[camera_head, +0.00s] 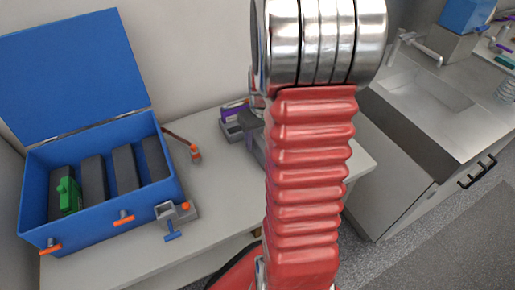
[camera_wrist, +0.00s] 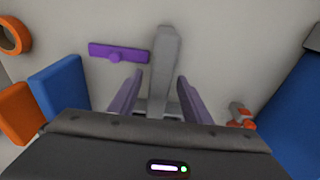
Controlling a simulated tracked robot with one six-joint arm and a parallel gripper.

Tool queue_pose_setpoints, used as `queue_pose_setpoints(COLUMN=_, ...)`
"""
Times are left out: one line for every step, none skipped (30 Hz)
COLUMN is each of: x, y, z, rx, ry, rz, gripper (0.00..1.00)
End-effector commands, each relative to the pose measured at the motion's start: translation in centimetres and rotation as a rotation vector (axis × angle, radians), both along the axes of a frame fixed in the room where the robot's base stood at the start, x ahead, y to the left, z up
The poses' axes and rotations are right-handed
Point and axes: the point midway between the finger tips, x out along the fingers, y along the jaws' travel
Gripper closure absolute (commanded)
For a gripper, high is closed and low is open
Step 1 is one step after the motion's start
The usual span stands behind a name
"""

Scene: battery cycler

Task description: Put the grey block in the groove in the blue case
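The open blue case (camera_head: 150,200) stands on the table at the left of the head view. It holds several dark grey slabs (camera_head: 125,167) with gaps between them and a green piece (camera_head: 68,195). My gripper (camera_wrist: 157,98) is open in the wrist view, its two lavender fingers apart. A long grey piece (camera_wrist: 166,60) shows beyond and between the fingertips; I cannot tell whether it is the grey block or whether it touches them. In the head view my red arm hides most of the gripper.
A purple bar (camera_wrist: 119,53) lies left of the grey piece. Blue (camera_wrist: 60,85) and orange (camera_wrist: 20,112) pieces are farther left. A small grey clamp with a blue handle (camera_head: 172,235) is beside the case. A metal sink counter (camera_head: 430,90) stands at right.

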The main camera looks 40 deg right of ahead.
Motion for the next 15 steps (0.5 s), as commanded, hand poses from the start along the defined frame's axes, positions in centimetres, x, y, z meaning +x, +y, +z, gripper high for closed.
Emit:
queue_pose_setpoints(x=0.01, y=0.01, z=0.01, rx=0.0, ry=0.0, rz=0.0, gripper=0.6)
queue_pose_setpoints(x=0.01, y=0.01, z=0.01, rx=0.0, ry=0.0, rz=0.0, gripper=0.62)
queue_pose_setpoints(x=0.01, y=0.01, z=0.01, rx=0.0, ry=0.0, rz=0.0, gripper=0.65)
queue_pose_setpoints(x=0.01, y=0.01, z=0.01, rx=0.0, ry=0.0, rz=0.0, gripper=0.67)
queue_pose_setpoints(x=0.01, y=0.01, z=0.01, rx=0.0, ry=0.0, rz=0.0, gripper=0.69)
queue_pose_setpoints(x=0.01, y=0.01, z=0.01, rx=0.0, ry=0.0, rz=0.0, gripper=0.72)
queue_pose_setpoints(x=0.01, y=0.02, z=0.01, rx=0.0, ry=0.0, rz=0.0, gripper=0.74)
queue_pose_setpoints(x=0.01, y=0.02, z=0.01, rx=0.0, ry=0.0, rz=0.0, gripper=0.76)
queue_pose_setpoints(x=0.01, y=0.02, z=0.01, rx=0.0, ry=0.0, rz=0.001, gripper=0.79)
queue_pose_setpoints(x=0.01, y=0.02, z=0.01, rx=0.0, ry=0.0, rz=0.001, gripper=0.81)
queue_pose_setpoints(x=0.01, y=0.02, z=0.01, rx=0.0, ry=0.0, rz=0.001, gripper=0.83)
queue_pose_setpoints(x=0.01, y=0.02, z=0.01, rx=0.0, ry=0.0, rz=0.001, gripper=0.86)
queue_pose_setpoints(x=0.02, y=0.03, z=0.01, rx=0.0, ry=0.0, rz=0.001, gripper=0.88)
queue_pose_setpoints(x=0.02, y=0.03, z=0.01, rx=0.0, ry=0.0, rz=0.001, gripper=0.9)
queue_pose_setpoints(x=0.02, y=0.03, z=0.01, rx=0.0, ry=0.0, rz=0.001, gripper=0.93)
